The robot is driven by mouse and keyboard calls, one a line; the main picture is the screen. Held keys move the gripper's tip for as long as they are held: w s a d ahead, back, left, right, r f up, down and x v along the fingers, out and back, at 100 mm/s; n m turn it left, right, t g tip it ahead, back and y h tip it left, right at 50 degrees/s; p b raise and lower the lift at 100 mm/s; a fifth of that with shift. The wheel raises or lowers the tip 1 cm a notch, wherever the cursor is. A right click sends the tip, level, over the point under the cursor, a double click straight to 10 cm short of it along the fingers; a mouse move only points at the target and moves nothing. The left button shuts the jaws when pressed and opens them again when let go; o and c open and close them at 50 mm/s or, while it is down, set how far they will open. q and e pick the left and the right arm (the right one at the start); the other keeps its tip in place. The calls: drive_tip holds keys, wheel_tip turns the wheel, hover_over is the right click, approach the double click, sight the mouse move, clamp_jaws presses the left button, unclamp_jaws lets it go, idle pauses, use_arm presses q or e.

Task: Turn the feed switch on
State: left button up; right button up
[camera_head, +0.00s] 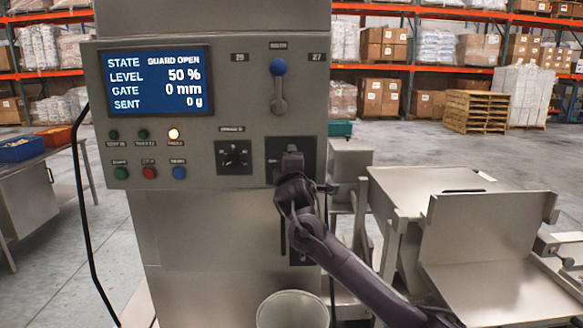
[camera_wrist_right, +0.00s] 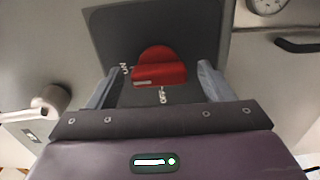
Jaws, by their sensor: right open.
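The feed switch appears in the right wrist view as a red rotary knob (camera_wrist_right: 160,68) on a dark plate (camera_wrist_right: 205,25). Small white lettering, apparently ON and OFF, sits beside and below it. A pale mark shows at the left end of its bar. My right gripper (camera_wrist_right: 156,84) is open, one finger on each side of the knob, with visible gaps; I see no contact. In the head view my right gripper (camera_head: 291,160) is in front of the dark plate on the cabinet and hides the knob. My left gripper is not in view.
The cabinet's screen (camera_head: 157,81) reads GUARD OPEN, level 50 %, gate 0 mm. A bucket (camera_head: 292,310) stands below; metal tables (camera_head: 420,190) are at right.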

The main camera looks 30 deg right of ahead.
drive_tip(key=b+v, duration=0.3)
drive_tip(key=v, duration=0.4)
drive_tip(key=shift+s+a, duration=0.2)
drive_tip(key=shift+s, duration=0.15)
